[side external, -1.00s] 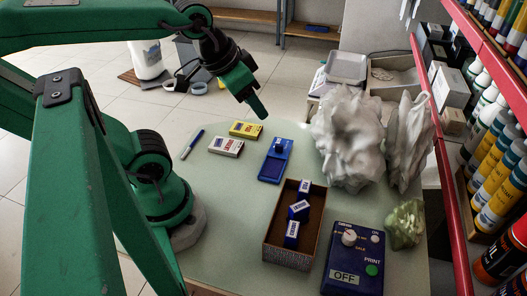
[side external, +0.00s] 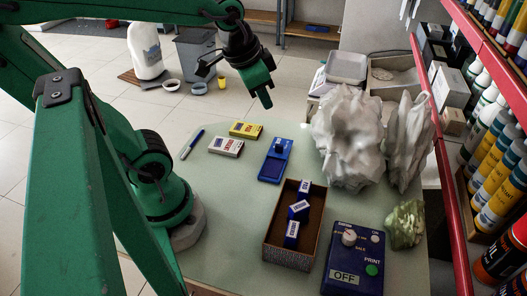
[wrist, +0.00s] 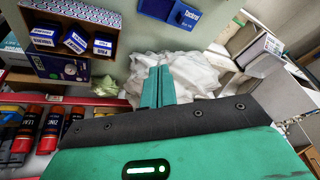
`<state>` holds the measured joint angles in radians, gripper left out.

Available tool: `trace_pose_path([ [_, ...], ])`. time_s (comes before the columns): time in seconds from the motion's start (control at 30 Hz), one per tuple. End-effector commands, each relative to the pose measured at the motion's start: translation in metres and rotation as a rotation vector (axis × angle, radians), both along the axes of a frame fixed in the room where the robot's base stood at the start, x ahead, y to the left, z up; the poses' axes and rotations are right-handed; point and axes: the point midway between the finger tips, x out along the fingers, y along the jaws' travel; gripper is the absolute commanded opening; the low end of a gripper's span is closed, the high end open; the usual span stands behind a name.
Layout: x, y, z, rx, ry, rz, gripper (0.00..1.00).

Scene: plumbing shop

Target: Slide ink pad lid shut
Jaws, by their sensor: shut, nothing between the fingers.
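The blue ink pad (side external: 275,161) lies on the pale green table, with a dark knob (side external: 278,148) on its far half and a darker recessed area on its near half. Part of it shows at the top edge of the wrist view (wrist: 172,12). I cannot tell exactly how far its lid is open. My gripper (side external: 267,102) is shut and empty, raised above and beyond the ink pad, not touching it. Its closed green fingers also show in the wrist view (wrist: 157,78).
A box of blue-and-white stamps (side external: 268,240) and a blue control box (side external: 353,262) stand nearer. Yellow (side external: 245,130) and white (side external: 226,147) boxes and a pen (side external: 192,144) lie left. White crumpled wrapping (side external: 348,135) stands right of the pad; a red-edged shelf (side external: 448,150) borders the right.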

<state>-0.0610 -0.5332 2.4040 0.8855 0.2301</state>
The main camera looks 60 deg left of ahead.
Motion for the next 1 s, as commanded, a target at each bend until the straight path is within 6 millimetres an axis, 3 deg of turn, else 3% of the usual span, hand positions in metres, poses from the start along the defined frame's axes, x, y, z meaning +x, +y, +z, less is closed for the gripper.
trace_pose_path([
  [0.6,0.076,0.051,-0.065,0.101,0.245,-0.35,0.0],
  [1.0,0.105,0.086,-0.124,0.099,0.362,-0.566,0.0],
])
